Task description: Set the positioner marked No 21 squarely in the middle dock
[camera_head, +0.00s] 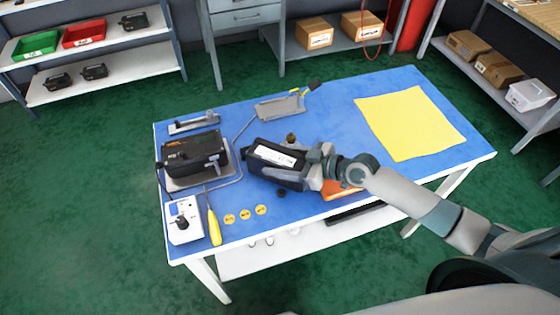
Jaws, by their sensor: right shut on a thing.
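A black positioner with a white label (270,161) is held by my right gripper (308,169), which is shut on it above the middle of the blue table. The label is too small to read, so I cannot tell if it says No 21. A second black positioner (196,152) sits on a grey plate-like dock (178,184) at the table's left. A grey empty dock (280,107) lies at the back of the table, and another grey bracket-like one (194,123) lies at the back left. I cannot tell which is the middle dock. My left gripper is out of view.
A white box with a black knob (184,221), a yellow screwdriver (214,227) and several yellow discs (245,214) lie at the front left. An orange item (340,189) is partly hidden under my right arm. A yellow cloth (408,122) covers the right side.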

